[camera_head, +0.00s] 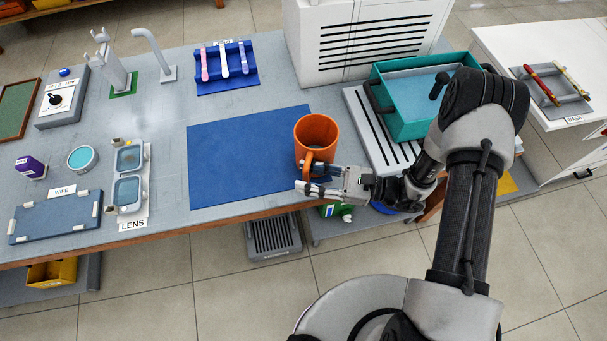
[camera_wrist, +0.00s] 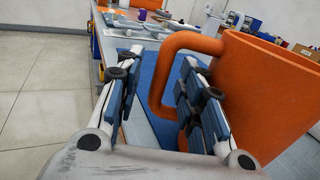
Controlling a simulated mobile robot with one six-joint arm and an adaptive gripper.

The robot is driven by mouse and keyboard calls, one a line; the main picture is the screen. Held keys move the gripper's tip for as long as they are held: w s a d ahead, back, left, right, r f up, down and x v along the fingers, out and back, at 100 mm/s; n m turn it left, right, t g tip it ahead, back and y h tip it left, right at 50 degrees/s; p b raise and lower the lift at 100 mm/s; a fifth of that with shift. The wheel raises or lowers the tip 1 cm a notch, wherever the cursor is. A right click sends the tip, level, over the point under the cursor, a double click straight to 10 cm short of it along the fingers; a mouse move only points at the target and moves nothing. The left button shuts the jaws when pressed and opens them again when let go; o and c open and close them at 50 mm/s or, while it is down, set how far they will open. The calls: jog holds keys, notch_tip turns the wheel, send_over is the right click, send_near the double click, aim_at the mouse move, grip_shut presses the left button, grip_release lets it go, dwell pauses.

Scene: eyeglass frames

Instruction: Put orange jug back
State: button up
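The orange jug (camera_head: 316,130) stands upright at the right end of the blue mat (camera_head: 240,160) on the grey bench. Its handle (camera_head: 307,165) faces the front edge of the bench. My gripper (camera_head: 310,180) is at the handle, coming from the right. In the wrist view the jug (camera_wrist: 265,95) fills the right side. My gripper (camera_wrist: 160,60) is open there, with the upright bar of the handle between its fingers. The left finger is clear of the handle. The right finger lies between the handle bar and the jug's body; whether it touches is unclear.
Right of the jug are a slotted grey drain board (camera_head: 365,130) and a teal basin (camera_head: 398,125). A white vented machine (camera_head: 365,45) stands behind. A blue rack with several sticks (camera_head: 227,80) is at the back. The left part of the mat is clear.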

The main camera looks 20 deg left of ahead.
jog(key=w+d, duration=0.1)
jog(key=d, duration=0.9)
jog(key=shift+w+d, duration=0.2)
jog(key=shift+r, duration=0.15)
